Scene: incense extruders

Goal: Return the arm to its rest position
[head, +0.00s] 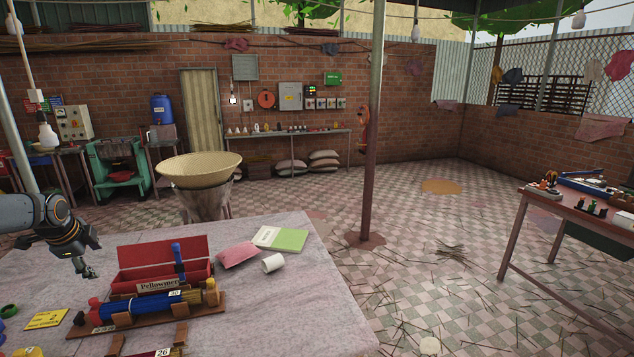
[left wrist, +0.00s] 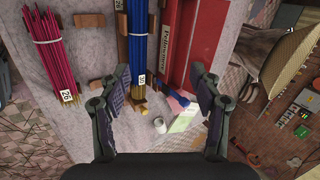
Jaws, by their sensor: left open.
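My left gripper (head: 90,270) hangs open and empty above the grey cloth-covered table (head: 320,310), at the left of the head view. In the left wrist view its two fingers (left wrist: 157,82) stand wide apart with nothing between them. A bundle of blue sticks tagged 30 (head: 150,303) lies on a wooden stand, right of and below the gripper in the head view; it also shows in the left wrist view (left wrist: 138,35). A pink bundle tagged 26 (left wrist: 55,45) lies on another holder. My right gripper is not in view.
An open red box (head: 135,268) stands behind the blue bundle, with a blue tool (head: 178,258) at its right end. A pink pouch (head: 238,253), white cup (head: 273,263) and green-and-white booklet (head: 290,239) lie farther right. A yellow card (head: 46,319) lies at left.

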